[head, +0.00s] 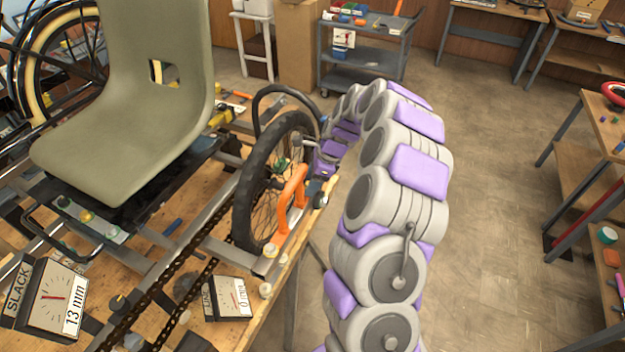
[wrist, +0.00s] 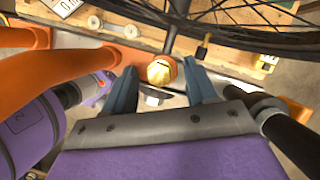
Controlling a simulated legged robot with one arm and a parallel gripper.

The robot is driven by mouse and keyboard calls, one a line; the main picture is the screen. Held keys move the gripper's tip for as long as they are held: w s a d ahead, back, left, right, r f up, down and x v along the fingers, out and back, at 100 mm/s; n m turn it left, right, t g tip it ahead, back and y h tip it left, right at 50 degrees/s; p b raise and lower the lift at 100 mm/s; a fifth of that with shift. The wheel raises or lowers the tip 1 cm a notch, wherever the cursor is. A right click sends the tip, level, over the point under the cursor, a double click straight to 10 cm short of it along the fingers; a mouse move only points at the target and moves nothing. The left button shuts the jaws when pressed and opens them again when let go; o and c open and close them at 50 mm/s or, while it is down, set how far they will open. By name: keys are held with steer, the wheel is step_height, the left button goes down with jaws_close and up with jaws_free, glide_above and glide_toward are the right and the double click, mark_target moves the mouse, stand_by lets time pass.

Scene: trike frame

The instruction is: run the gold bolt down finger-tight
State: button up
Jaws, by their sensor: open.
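The gold bolt (wrist: 161,71) shows in the wrist view as a round gold head in an orange-rimmed seat, at the end of a dark shaft. My gripper (wrist: 160,66) has its two blue-grey fingers apart, one on each side of the bolt. I cannot tell whether either finger touches it. A silver hex piece (wrist: 152,96) lies between the fingers, nearer the palm. In the head view my arm reaches down beside the trike's wheel (head: 270,185). The fingers and the bolt cannot be made out there.
An orange bracket (head: 293,200) stands beside the wheel; thick orange tubes (wrist: 50,75) fill the wrist view's left. The wooden bench (head: 245,335) holds a chain and two dial gauges, reading 13 mm (head: 55,298) and 0 mm (head: 228,298). The floor (head: 490,190) to the right is clear.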

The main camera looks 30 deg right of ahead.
steer(key=p+v, duration=0.1)
steer(key=v, duration=1.6)
steer(key=shift+r, duration=0.25)
steer(key=o, duration=0.6)
